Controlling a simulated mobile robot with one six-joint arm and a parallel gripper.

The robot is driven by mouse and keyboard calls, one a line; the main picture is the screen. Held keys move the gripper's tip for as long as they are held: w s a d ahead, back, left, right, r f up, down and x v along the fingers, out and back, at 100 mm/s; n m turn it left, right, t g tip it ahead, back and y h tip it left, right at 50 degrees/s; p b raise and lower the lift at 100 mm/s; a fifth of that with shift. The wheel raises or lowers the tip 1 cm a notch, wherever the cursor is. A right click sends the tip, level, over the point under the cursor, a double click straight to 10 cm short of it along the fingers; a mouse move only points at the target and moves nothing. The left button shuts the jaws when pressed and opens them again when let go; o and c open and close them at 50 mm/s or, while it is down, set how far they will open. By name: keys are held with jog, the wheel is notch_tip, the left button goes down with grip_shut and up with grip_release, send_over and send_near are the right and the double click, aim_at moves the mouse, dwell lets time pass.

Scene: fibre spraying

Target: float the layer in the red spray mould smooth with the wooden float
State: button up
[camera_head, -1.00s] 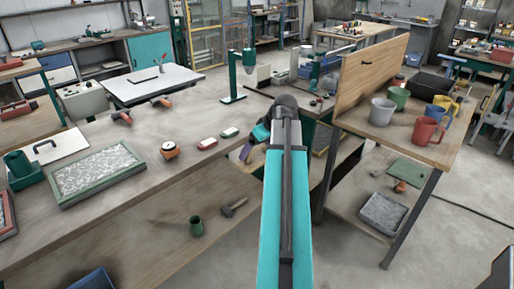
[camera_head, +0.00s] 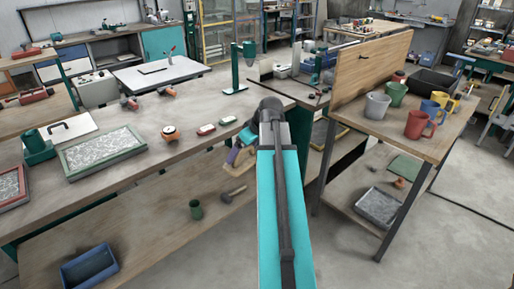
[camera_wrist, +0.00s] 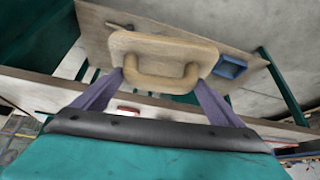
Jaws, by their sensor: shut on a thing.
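The red spray mould (camera_head: 25,184) lies on the long bench at the far left of the head view, cut off by the picture edge. A pale, speckled layer shows inside it. My gripper (camera_wrist: 163,78) is shut on the handle of the wooden float (camera_wrist: 165,45), with one purple finger at each side. In the head view my gripper (camera_head: 236,150) and the float (camera_head: 240,163) are out at the bench's right end, far to the right of the red mould. The float is clear of the mould.
A green-framed mould (camera_head: 103,153) with a similar layer lies right of the red one. A green holder (camera_head: 38,149), an orange-topped round item (camera_head: 170,133) and small blocks (camera_head: 206,129) stand on the bench. A side table (camera_head: 430,147) with mugs is at right.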

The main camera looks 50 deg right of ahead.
jog(key=w+a+f, duration=0.3)
jog(key=w+a, duration=0.1)
jog(key=a, duration=0.9)
jog(key=w+a+f, duration=0.3)
jog(key=w+a, duration=0.1)
jog(key=a, duration=1)
jog(key=w+a+f, duration=0.3)
jog(key=w+a, duration=0.1)
jog(key=a, duration=0.9)
jog(key=shift+w+a+f+m, duration=0.35)
jog(key=shift+w+a+m, duration=0.05)
jog(key=shift+s, duration=0.1)
